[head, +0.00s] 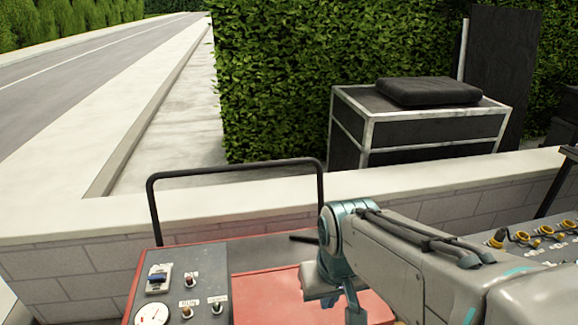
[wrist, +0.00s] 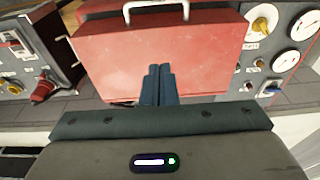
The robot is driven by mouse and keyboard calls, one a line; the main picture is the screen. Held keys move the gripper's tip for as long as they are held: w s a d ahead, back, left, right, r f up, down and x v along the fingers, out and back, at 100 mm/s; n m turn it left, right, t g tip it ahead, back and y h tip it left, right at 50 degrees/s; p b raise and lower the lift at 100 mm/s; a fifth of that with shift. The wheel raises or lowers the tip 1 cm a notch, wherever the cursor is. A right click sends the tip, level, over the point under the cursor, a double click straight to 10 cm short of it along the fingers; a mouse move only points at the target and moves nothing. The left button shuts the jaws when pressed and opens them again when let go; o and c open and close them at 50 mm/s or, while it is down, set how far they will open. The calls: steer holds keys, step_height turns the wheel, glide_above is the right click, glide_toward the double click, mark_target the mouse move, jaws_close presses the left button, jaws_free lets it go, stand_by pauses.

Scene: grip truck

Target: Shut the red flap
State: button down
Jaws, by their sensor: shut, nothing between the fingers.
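The red flap (wrist: 150,45) is a flat, scuffed panel with a pale handle (wrist: 157,8) at the top of the wrist view. A red surface (head: 265,293), which looks like the same flap, shows in the head view, partly hidden behind my arm. My gripper (wrist: 159,70) has its two dark fingers together, with nothing between them. The fingers overlap the flap's lower middle in the wrist view. I cannot tell whether they touch it. In the head view my arm hides the fingertips. How far the flap stands open is unclear.
A grey panel (head: 185,290) with switches and a gauge stands left of the flap. Another panel (head: 535,240) with yellow fittings is at the right. A black rail (head: 235,165) rises behind. Beyond are a low block wall (head: 80,265) and a black case (head: 430,130).

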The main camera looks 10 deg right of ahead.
steer(key=w+r+g+p, duration=0.1)
steer(key=w+r+p, duration=0.2)
steer(key=w+r, duration=0.6)
steer(key=w+r+p, duration=0.3)
steer(key=w+r, duration=0.3)
steer(key=r, duration=0.7)
step_height(320, 180, down, 13)
steer(key=s, duration=0.2)
steer(key=shift+d+f, duration=0.1)
steer(key=shift+f, duration=0.1)
